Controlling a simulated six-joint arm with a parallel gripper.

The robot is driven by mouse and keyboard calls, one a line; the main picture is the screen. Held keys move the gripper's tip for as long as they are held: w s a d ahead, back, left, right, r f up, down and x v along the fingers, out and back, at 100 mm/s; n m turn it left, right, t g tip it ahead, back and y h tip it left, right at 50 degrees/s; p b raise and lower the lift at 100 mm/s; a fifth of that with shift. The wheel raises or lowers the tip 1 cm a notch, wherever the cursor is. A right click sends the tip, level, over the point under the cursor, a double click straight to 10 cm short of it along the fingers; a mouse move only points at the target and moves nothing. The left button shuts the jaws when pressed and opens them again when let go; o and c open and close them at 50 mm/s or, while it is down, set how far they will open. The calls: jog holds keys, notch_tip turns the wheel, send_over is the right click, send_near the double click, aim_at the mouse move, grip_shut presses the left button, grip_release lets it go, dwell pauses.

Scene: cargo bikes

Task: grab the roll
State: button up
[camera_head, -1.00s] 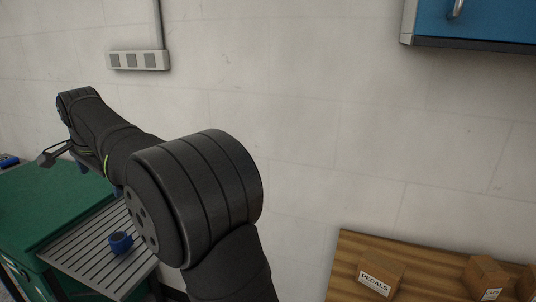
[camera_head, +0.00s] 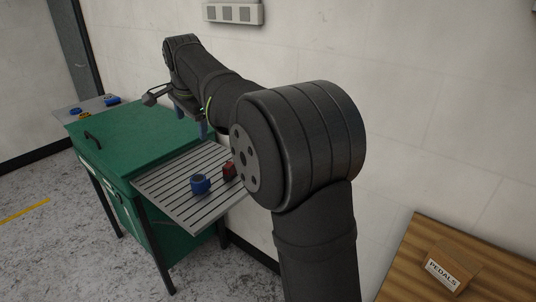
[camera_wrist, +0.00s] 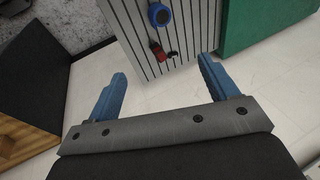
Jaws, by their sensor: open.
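A blue roll (camera_head: 200,184) sits on the grey slatted shelf (camera_head: 178,207) beside the green cabinet. In the wrist view the blue roll (camera_wrist: 159,15) is at the top, beyond my fingertips. My gripper (camera_head: 190,121) is above the cabinet and shelf area in the head view. In the wrist view its two blue fingers (camera_wrist: 162,69) are spread apart with nothing between them. They are apart from the roll.
A red object (camera_head: 229,170) with dark parts stands beside the roll, partly behind my arm. The green cabinet (camera_head: 130,133) has a handle on top. Small blue items (camera_head: 112,100) lie on a far shelf. A pedals box (camera_head: 452,266) sits on wood at right.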

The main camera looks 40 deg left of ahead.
aim_at(198, 179)
jog(key=w+a+f+n, duration=0.2)
jog(key=a+f+n, duration=0.1)
jog(key=f, duration=0.6)
jog(key=w+a+f+n, duration=0.2)
jog(key=a+f+n, duration=0.2)
jog(key=f, duration=0.6)
jog(key=w+a+f+n, duration=0.2)
jog(key=a+f+n, duration=0.2)
jog(key=f, duration=0.6)
jog(key=shift+w+a+f+n, duration=0.1)
jog(key=shift+w+f+n, duration=0.15)
jog(key=shift+n, duration=0.35)
jog(key=shift+c, duration=0.5)
jog(key=c, duration=1)
